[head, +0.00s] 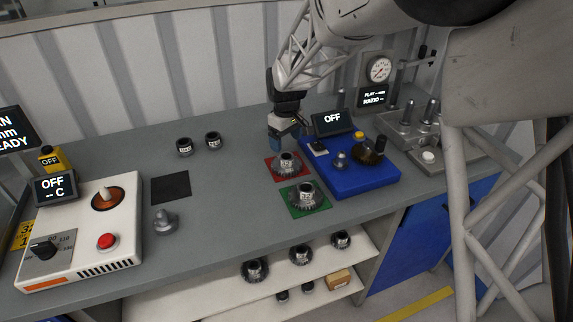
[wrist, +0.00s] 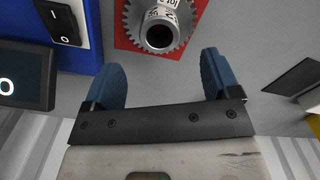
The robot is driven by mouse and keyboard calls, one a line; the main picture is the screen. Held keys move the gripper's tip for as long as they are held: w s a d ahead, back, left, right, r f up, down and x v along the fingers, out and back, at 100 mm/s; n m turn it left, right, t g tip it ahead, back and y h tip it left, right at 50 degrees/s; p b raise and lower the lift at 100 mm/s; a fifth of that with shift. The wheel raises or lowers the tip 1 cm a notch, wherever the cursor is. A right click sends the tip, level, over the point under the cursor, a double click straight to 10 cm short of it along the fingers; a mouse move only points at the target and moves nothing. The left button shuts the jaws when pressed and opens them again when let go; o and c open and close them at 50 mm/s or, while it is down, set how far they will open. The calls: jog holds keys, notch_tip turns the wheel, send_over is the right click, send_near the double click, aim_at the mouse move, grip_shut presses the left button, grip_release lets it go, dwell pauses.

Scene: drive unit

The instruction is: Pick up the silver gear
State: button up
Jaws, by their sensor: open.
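A silver gear (head: 287,163) with a labelled hub lies on a red square pad (head: 272,166) near the middle of the bench. In the wrist view the silver gear (wrist: 160,28) is at the top centre, partly cut off by the frame edge. A second toothed gear (head: 306,197) sits on a green square pad (head: 292,209) just in front of it. My gripper (head: 285,134) is above and behind the red pad. Its blue fingers are apart and empty, and they show in the wrist view (wrist: 162,75), short of the gear and not touching it.
A blue unit (head: 350,181) with an OFF display (head: 332,121) stands close to the right of the gears. Two small labelled parts (head: 184,147) stand at the back left. A dark square pad (head: 170,187) and a white heater-like box (head: 82,240) are at left.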

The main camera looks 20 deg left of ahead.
aim_at(286, 157)
jog(key=shift+f, duration=1)
jog(key=shift+f, duration=0.15)
jog(key=shift+d+f, duration=0.1)
jog(key=shift+f, duration=2.35)
jog(key=c, duration=1)
jog(key=shift+o, duration=0.2)
jog(key=shift+r, duration=0.1)
notch_tip(286, 157, up, 10)
